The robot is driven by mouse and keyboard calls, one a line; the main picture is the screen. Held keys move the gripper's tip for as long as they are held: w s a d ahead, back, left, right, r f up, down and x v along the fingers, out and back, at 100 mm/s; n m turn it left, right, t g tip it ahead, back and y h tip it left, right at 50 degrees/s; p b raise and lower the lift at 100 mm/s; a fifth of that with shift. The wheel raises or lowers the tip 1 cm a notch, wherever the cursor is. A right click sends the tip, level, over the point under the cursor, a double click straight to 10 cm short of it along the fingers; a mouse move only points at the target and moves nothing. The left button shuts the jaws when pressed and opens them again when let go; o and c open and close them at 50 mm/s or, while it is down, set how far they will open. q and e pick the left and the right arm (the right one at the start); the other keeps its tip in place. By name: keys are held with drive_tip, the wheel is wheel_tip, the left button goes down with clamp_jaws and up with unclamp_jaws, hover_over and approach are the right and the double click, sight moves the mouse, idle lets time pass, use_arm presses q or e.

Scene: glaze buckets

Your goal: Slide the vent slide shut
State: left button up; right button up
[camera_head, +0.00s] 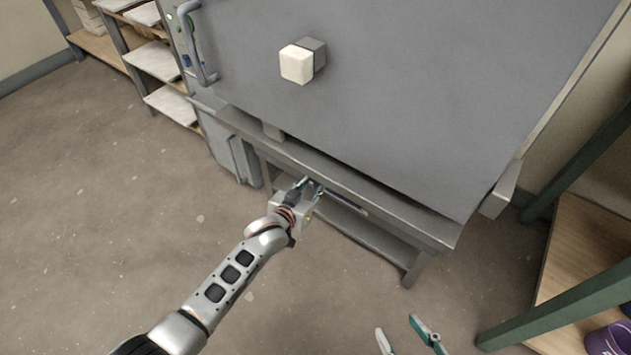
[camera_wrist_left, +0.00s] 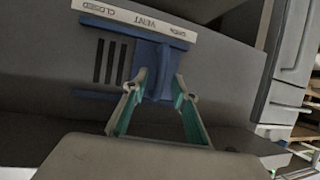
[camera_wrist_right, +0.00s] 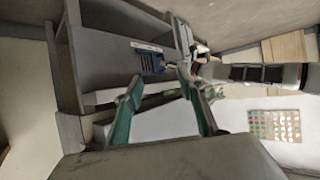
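The blue vent slide (camera_wrist_left: 151,68) is in the left wrist view, under a label strip (camera_wrist_left: 135,18) reading CLOSED, VENT and OPEN, upside down. Its raised tab is at the OPEN side, and several dark slots (camera_wrist_left: 110,62) show uncovered toward CLOSED. My left gripper (camera_wrist_left: 161,80) has its fingers on either side of the tab; they look open, and contact is unclear. In the head view this gripper (camera_head: 312,186) is at the kiln's lower front and hides much of the slide. My right gripper (camera_head: 402,325) is open and empty, low at the bottom edge.
The large grey kiln (camera_head: 400,90) fills the upper middle, above a metal stand (camera_head: 375,232). A shelf rack (camera_head: 150,62) is at upper left. A green-framed wooden bench (camera_head: 590,235) and purple bucket (camera_head: 608,340) are at right. Floor at left is clear.

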use_arm(q)
drive_tip(key=shift+f+b+x, duration=0.25)
drive_tip(key=shift+b+x, duration=0.25)
drive_tip(key=shift+x, duration=0.7)
drive_tip(key=shift+w+r, duration=0.2)
drive_tip(key=shift+r, duration=0.05)
use_arm(e)
drive_tip(key=shift+w+a+r, duration=0.3)
drive_tip(key=shift+a+r, duration=0.2)
drive_tip(key=shift+r, duration=0.05)
use_arm(q)
drive_tip(key=shift+d, duration=0.1)
clamp_jaws()
